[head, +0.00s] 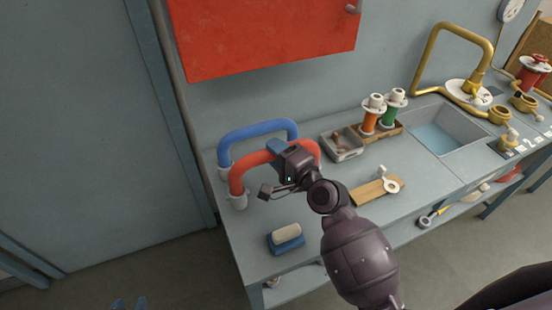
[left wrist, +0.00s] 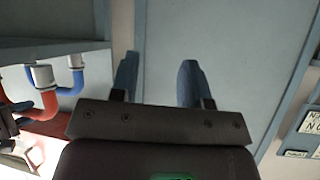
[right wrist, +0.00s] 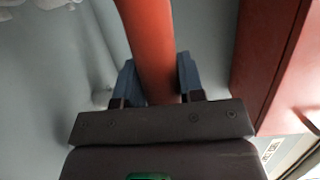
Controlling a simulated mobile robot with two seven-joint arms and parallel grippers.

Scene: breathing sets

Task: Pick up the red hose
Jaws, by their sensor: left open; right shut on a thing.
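The red hose (head: 248,167) is an arch with a white end fitting, at the left end of the grey bench. My right gripper (head: 278,148) is shut on it near the top of the arch. In the right wrist view the red hose (right wrist: 148,40) runs between the two blue fingers of the right gripper (right wrist: 156,85). Part of the hose is hidden behind my right gripper and arm in the head view. My left gripper (head: 130,303) is at the bottom edge, away from the bench. In the left wrist view the left gripper (left wrist: 158,82) is open and empty.
A blue hose (head: 250,131) arches just behind the red one. A grey tray (head: 343,146), orange and green bottles (head: 371,115), a wooden board (head: 368,192) and a blue sponge holder (head: 287,243) are on the bench. A red cabinet (head: 265,35) hangs above.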

